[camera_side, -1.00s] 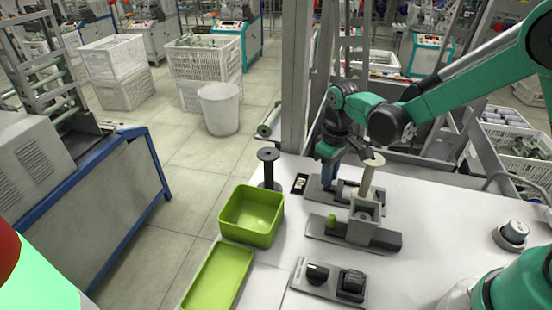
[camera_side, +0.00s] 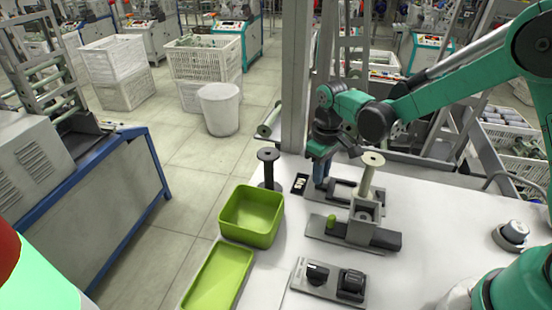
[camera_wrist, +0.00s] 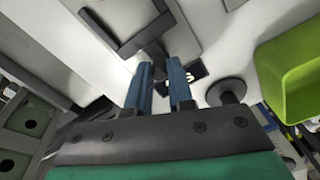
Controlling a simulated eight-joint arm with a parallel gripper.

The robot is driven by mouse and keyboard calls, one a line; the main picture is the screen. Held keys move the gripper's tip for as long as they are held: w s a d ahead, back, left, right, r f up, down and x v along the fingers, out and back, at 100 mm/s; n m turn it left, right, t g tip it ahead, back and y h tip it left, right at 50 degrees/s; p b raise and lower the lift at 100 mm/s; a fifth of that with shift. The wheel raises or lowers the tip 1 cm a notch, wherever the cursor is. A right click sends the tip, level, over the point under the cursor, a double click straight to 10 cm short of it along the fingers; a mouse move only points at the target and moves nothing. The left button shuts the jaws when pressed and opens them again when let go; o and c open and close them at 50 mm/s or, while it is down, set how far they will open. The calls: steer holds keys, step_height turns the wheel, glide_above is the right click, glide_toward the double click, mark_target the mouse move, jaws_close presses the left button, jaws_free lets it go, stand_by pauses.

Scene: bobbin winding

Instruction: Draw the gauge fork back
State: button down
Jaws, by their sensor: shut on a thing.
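The dark gauge fork (camera_wrist: 133,40) shows in the wrist view, with its stem running back to my gripper (camera_wrist: 159,68). The two blue fingers are shut on that stem. The bobbin stands upright on a grey block (camera_side: 364,212). The fork is small and partly hidden there, and I cannot tell its exact distance from the bobbin.
A green bin (camera_side: 252,216) and a green tray (camera_side: 218,278) lie at the left. A switch plate (camera_side: 328,284) is in front. The table's right side is mostly clear.

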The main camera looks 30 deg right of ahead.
steer(key=shift+w+a, duration=0.35)
steer(key=shift+w, duration=0.1)
steer(key=shift+w+a, duration=0.1)
steer(key=shift+a, duration=0.05)
stand_by(0.5)
steer(key=c, duration=0.8)
jaws_free()
steer(key=shift+c, duration=0.2)
step_height(320, 180, up, 7)
steer(key=shift+r, duration=0.1)
